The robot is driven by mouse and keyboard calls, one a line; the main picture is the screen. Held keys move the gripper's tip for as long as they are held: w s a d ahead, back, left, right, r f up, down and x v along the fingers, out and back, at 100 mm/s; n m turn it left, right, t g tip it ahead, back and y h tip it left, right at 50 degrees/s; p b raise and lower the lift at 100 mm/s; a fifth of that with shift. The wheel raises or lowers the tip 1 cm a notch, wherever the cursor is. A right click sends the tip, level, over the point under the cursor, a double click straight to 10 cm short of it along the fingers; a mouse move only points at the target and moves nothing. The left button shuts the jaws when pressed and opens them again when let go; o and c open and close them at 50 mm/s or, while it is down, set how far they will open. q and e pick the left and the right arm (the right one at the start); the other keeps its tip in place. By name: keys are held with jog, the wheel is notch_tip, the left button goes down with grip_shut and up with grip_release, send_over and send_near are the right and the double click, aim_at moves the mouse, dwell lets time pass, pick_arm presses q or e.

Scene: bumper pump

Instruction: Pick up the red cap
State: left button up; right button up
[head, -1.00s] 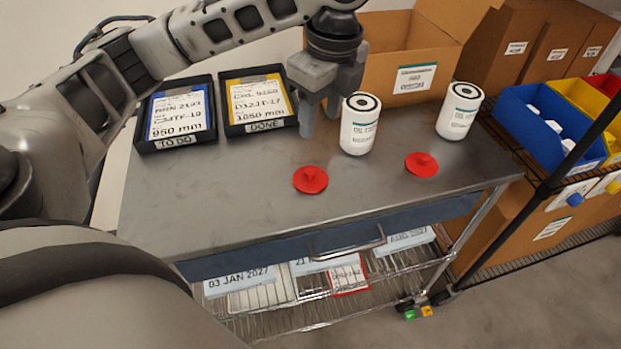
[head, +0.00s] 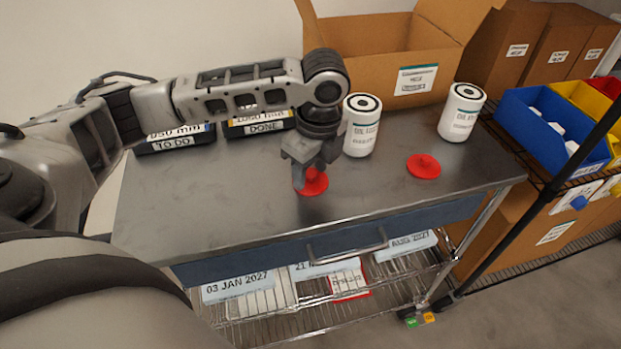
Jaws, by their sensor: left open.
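Two red caps lie on the grey metal table top (head: 220,205). The left red cap (head: 316,184) is partly hidden behind my left gripper. The right red cap (head: 424,167) lies clear, with a small knob on top. My left gripper (head: 309,180) points down directly over the left cap, with its fingers open at the cap's middle. Whether the fingers touch the cap cannot be told. Two white oil filters stand upright behind the caps, the left filter (head: 361,127) close beside my left gripper and the right filter (head: 461,113) further right. My right gripper does not show.
A TO DO tray (head: 174,143) and a DONE tray (head: 262,127) sit at the back left, partly hidden by my arm. An open cardboard box (head: 390,65) stands behind the filters. A blue bin (head: 545,130) is at the right. The table's front left is clear.

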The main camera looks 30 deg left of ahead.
pick_arm(q)
grip_shut()
dwell(0.3)
